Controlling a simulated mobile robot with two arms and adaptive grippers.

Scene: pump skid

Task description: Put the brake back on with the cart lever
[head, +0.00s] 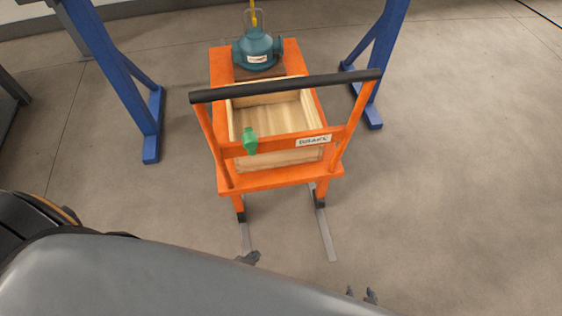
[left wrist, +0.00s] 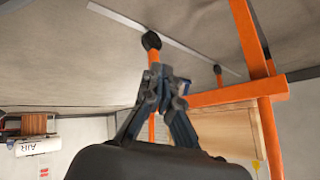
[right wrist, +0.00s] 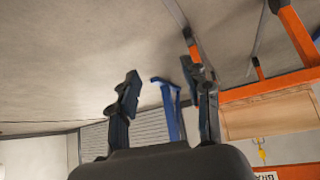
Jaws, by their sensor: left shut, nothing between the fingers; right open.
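The orange cart (head: 282,182) stands ahead of me with a black push bar (head: 290,86). The green brake lever (head: 250,141) sits on the orange crossbar, left of the white BRAKE label (head: 314,141). My left gripper (head: 250,257) is low in front of the cart, apart from the lever; in the left wrist view its fingers (left wrist: 160,82) are together and empty, with a cart leg behind them. My right gripper (head: 362,295) is at the bottom edge of the head view; in the right wrist view its fingers (right wrist: 162,82) are spread and empty. The lever is not visible in either wrist view.
A wooden crate (head: 234,122) and a teal pump (head: 258,52) ride on the cart. Blue stand legs (head: 128,90) rise on the left and blue legs (head: 372,55) on the right. Grey floor on the right is clear. My grey arm link covers the lower left.

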